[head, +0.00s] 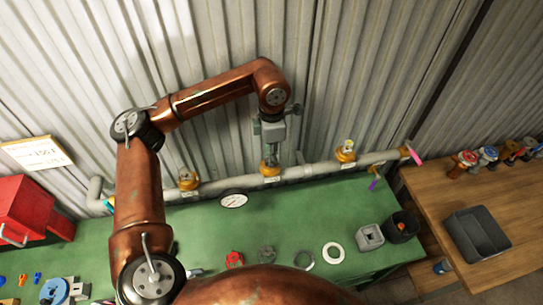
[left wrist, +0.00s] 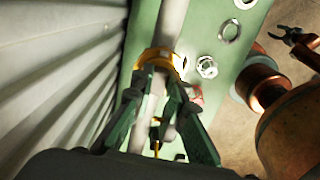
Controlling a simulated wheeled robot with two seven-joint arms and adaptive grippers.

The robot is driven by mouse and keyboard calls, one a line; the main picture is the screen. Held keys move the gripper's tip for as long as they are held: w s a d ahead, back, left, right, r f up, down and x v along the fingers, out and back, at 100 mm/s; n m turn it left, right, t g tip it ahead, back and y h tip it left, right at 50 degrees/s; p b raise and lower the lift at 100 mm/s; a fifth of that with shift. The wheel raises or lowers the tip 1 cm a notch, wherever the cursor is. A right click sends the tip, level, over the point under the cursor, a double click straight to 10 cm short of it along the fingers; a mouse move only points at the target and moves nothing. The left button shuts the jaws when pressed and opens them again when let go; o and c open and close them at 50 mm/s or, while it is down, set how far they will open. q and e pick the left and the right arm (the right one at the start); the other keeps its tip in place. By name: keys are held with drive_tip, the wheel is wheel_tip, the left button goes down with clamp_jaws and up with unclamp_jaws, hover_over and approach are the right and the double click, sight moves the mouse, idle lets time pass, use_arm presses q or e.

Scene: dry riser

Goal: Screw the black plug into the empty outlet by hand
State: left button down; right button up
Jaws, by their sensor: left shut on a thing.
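A grey pipe (head: 318,170) runs along the back of the green bench and carries several brass outlets. My left gripper (head: 271,158) points down over the middle outlet (head: 270,171) on the pipe. In the left wrist view its green fingers (left wrist: 160,88) are closed in front of the outlet's yellow collar (left wrist: 165,60). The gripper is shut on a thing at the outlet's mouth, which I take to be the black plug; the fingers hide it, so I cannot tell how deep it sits.
Outlets with brass fittings stand left (head: 188,181) and right (head: 345,152). A gauge (head: 233,201), rings (head: 333,253), a grey block (head: 370,238) and a dark cup (head: 403,226) lie on the bench (head: 300,215). A wooden table with a tray (head: 452,224) is at right; a red box (head: 30,212) is at left.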

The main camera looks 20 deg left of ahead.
use_arm(q)
drive_tip(key=m, duration=0.3)
drive_tip(key=shift+s+f+b, duration=0.1)
drive_tip(key=shift+b, duration=0.3)
drive_tip(key=m, duration=0.2)
drive_tip(key=shift+m, duration=0.4)
drive_tip(key=shift+s+m+b, duration=0.1)
drive_tip(key=shift+m+b, duration=0.25)
drive_tip(key=shift+m, duration=0.25)
drive_tip(key=m, duration=0.4)
drive_tip(key=shift+s+b, duration=0.1)
drive_tip(key=shift+b, duration=0.3)
drive_tip(key=shift+m, duration=0.3)
